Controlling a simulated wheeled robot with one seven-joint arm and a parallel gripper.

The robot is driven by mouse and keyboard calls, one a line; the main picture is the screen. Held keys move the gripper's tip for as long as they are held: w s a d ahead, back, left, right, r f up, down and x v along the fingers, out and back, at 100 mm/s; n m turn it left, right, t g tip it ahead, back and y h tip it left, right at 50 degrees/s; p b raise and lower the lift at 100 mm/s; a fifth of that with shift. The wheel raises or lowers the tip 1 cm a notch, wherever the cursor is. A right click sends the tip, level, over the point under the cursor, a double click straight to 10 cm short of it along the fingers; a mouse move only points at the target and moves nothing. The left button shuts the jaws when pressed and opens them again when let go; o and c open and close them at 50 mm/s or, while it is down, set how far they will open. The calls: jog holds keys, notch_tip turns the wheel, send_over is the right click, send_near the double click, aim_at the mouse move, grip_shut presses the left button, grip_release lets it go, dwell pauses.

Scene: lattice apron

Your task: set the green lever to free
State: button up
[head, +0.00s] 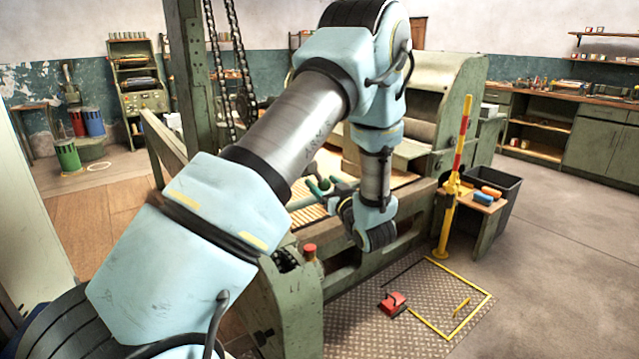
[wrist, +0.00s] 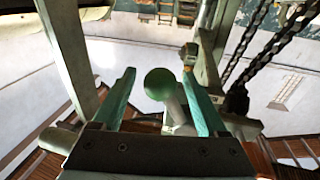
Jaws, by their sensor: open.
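The green lever's round knob (wrist: 160,84) shows in the wrist view, on a pale shaft that runs down towards the gripper's base. My gripper (wrist: 158,76) is open, with one teal finger on each side of the knob. A gap shows on both sides, so neither finger visibly touches it. In the head view my gripper (head: 318,187) is small, beside the green machine, and partly hidden by my wrist. The knob is hard to tell from the teal fingers there. No lever position marking is readable.
The green machine (head: 432,110) fills the middle of the head view. A red button (head: 309,250) stands on its near corner. Chains (head: 236,60) hang at the left. A yellow and red post (head: 457,180) stands at the right. A red pedal (head: 392,303) lies on the floor plate.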

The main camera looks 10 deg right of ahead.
aim_at(327, 187)
jog(key=b+v, duration=0.2)
jog(key=v, duration=0.6)
jog(key=shift+c, duration=0.4)
